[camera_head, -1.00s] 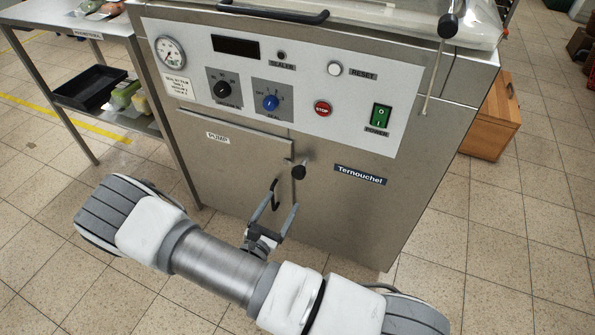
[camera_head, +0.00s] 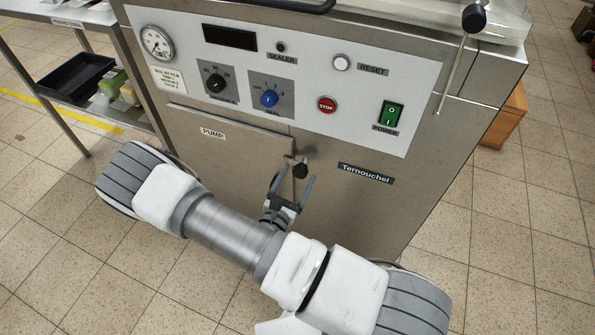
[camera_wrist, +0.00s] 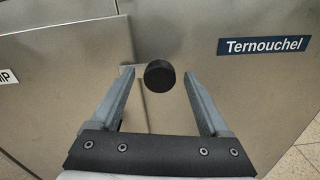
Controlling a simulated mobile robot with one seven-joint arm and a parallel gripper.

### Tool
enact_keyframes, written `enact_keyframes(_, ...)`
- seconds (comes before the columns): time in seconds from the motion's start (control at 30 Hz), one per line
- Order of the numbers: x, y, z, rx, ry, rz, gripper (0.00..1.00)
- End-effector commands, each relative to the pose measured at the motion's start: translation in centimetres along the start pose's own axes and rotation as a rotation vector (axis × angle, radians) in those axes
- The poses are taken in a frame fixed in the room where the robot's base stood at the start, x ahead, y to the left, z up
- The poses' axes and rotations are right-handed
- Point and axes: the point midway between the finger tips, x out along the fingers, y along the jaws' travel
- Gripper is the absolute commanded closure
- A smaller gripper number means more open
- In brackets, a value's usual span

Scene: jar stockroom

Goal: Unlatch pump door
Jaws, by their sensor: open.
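The pump door (camera_head: 222,158) is a grey metal panel with a "PUMP" label, on the lower left front of the steel machine. It looks closed. Its latch has a black round knob (camera_head: 300,170) at the door's right edge; the knob also shows in the wrist view (camera_wrist: 159,76). My gripper (camera_head: 294,183) is open just in front of the latch. In the wrist view my gripper (camera_wrist: 158,85) has its two grey fingers spread, one on each side of the knob, with a visible gap on both sides. I cannot tell how deep the fingers reach relative to the knob.
Above the door is a control panel (camera_head: 305,120) with a gauge, dials, a red stop button and a green power switch. A steel table (camera_head: 95,18) with a black tray (camera_head: 75,78) on its lower shelf stands at left.

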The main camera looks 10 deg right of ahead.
Motion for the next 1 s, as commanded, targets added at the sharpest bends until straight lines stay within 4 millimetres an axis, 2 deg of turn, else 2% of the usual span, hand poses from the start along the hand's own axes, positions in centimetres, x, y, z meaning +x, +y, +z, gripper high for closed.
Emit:
enact_keyframes(0.4, 0.11, -0.11, 0.02, 0.000, 0.001, 0.002, 0.23)
enact_keyframes(0.83, 0.10, -0.12, 0.01, 0.000, 0.001, 0.001, 1.00)
enact_keyframes(1.0, 0.10, -0.12, 0.03, -0.004, 0.001, 0.001, 1.00)
